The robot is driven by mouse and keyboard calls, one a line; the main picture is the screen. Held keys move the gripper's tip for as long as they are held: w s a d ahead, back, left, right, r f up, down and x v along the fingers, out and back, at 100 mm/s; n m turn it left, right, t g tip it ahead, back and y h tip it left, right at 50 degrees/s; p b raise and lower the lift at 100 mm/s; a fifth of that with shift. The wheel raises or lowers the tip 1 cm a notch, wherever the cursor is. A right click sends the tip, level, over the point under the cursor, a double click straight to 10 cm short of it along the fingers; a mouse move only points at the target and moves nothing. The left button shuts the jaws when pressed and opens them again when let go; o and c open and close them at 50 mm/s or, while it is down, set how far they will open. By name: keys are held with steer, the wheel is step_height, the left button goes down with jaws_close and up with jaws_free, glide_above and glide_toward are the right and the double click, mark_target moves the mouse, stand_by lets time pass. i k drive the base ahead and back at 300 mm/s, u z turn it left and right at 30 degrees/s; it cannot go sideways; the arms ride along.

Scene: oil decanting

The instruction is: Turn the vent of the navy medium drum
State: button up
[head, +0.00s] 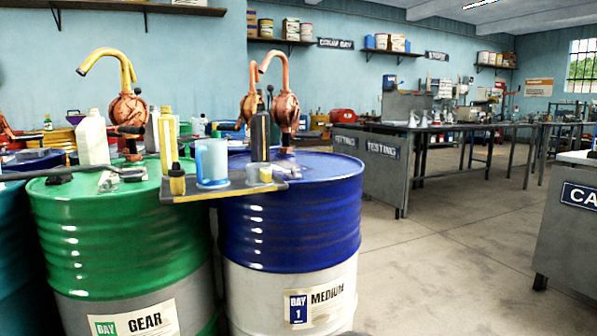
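The navy drum (290,217) stands upright at the middle of the head view. It has a white lower half, and its label (314,306) reads "BAY 1 MEDIUM". A copper hand pump (286,112) with a curved spout rises from its top. Small grey metal parts (291,168) lie or stand on the lid by the pump foot. I cannot tell whether one of these is the vent. The tray and bottles in front hide part of the lid. My gripper is not in view.
A green drum (118,232) labelled GEAR stands left, with a pump (128,108). A tray (215,193) bridges both drums, holding a blue jug (211,162) and a dark bottle (260,135). Open floor (440,240) lies right, before the testing bench (372,160).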

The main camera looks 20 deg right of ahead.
mark_target(294, 175)
steer(key=k, duration=0.25)
steer(key=z, duration=1.7)
steer(key=i, duration=1.15)
steer(key=u, duration=2.25)
